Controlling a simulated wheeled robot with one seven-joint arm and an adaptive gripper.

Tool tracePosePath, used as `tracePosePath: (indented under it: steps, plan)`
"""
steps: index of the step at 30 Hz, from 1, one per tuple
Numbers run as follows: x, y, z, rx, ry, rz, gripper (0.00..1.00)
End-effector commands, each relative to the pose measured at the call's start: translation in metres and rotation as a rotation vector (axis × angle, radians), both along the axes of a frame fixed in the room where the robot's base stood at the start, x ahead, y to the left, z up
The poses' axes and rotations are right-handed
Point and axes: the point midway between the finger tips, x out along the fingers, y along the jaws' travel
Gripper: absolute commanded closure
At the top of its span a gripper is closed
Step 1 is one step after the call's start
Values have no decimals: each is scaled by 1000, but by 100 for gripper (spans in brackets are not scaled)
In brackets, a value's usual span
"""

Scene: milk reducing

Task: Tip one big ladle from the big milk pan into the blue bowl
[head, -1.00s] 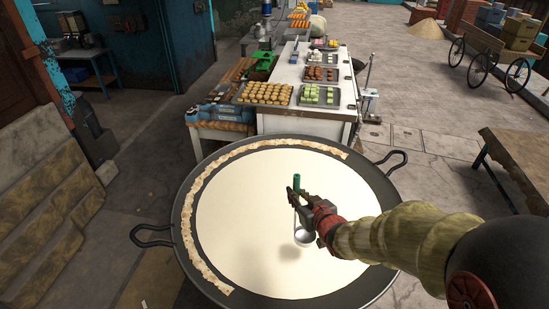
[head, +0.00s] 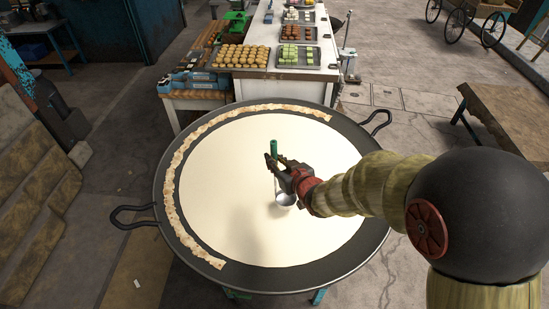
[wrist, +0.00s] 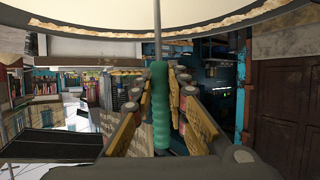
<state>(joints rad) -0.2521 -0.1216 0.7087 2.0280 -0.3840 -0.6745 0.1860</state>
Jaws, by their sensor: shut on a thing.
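The big milk pan (head: 170,238) is a wide, dark, shallow pan filled with creamy white milk (head: 230,190). My gripper (head: 273,166) is over the pan, right of its middle, and is shut on the green handle of the ladle (head: 274,149). The ladle's metal cup (head: 286,200) hangs below the gripper, over the milk; whether it touches the milk or holds any, I cannot tell. In the wrist view the green handle (wrist: 161,110) stands between my fingers, with its thin rod running up toward the pan (wrist: 215,14). I see no blue bowl.
A crust of dried milk (head: 172,200) lines the pan's left and back rim. Loop handles (head: 134,217) stick out at both sides. A white counter (head: 283,83) with trays of sweets stands behind the pan. A wooden table (head: 515,115) is at the right.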

Motion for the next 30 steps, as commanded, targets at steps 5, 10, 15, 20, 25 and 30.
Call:
tracePosePath:
  steps: [5,10,15,20,25,30]
  plan:
    - [0,0,-20,0,-1,0,100]
    - [0,0,-35,0,-1,0,100]
    - [0,0,-50,0,-1,0,100]
    - [0,0,-64,1,-2,0,100]
    - [0,0,-77,1,-2,0,100]
    - [0,0,-81,1,-3,0,100]
